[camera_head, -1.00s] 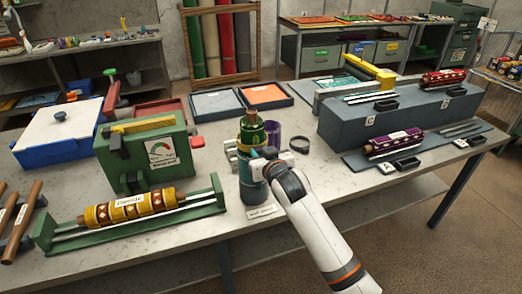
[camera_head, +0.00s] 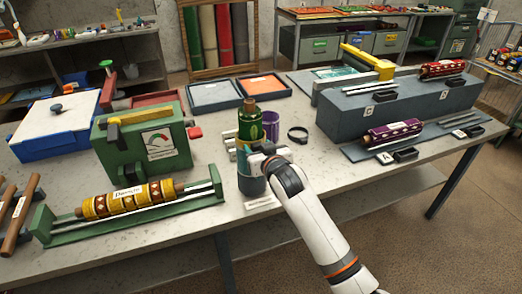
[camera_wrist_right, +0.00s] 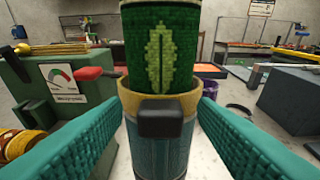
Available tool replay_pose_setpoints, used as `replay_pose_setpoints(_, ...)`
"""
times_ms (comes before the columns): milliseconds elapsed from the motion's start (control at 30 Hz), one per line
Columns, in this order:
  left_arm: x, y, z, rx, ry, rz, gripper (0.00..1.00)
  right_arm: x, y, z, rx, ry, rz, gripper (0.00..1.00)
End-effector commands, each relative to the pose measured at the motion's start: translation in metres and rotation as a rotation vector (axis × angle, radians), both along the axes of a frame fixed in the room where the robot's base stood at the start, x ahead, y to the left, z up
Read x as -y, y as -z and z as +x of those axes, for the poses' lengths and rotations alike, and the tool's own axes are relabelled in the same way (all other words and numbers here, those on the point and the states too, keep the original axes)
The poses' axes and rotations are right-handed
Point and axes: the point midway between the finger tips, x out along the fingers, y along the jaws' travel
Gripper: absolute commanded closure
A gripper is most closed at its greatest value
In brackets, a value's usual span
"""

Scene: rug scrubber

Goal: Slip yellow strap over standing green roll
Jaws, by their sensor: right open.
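The green roll (camera_head: 250,124), with a light green leaf mark, stands upright in a teal-grey stand (camera_head: 250,185) near the table's front edge. In the right wrist view, the roll (camera_wrist_right: 162,45) rises through a yellow-tan ring (camera_wrist_right: 190,105) with a black block (camera_wrist_right: 160,117) on its near side. I cannot tell whether this ring is the yellow strap or the stand's rim. My right gripper (camera_wrist_right: 160,135) is open; its teal-padded fingers are on either side of the stand, apart from each other. In the head view it (camera_head: 262,155) partly hides the stand. My left gripper is out of view.
A purple cylinder (camera_head: 271,125) and a dark ring (camera_head: 298,135) are behind and right of the roll. A green machine with a dial (camera_head: 145,142) stands left. A yellow roll (camera_head: 125,198) lies on a green rack. A grey stepped block (camera_head: 390,108) is right.

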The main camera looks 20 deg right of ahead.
Motion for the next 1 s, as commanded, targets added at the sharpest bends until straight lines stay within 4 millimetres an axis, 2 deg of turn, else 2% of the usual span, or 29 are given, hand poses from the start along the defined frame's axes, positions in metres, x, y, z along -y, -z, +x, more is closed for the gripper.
replay_pose_setpoints(167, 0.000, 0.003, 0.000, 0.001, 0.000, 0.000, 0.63, 0.001, -0.002, -0.014, 0.000, 0.000, 0.000, 0.47)
replay_pose_setpoints(500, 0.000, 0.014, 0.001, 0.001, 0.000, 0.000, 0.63, 0.003, -0.018, -0.080, 0.001, -0.001, 0.000, 0.47)
replay_pose_setpoints(633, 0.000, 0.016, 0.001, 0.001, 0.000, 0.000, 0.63, 0.003, -0.023, -0.100, 0.000, -0.001, 0.000, 0.47)
replay_pose_setpoints(900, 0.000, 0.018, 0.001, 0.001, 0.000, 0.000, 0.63, 0.004, -0.029, -0.116, -0.001, 0.000, -0.001, 0.47)
replay_pose_setpoints(1000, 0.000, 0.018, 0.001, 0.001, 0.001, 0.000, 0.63, 0.004, -0.020, -0.114, -0.016, 0.000, -0.004, 0.47)
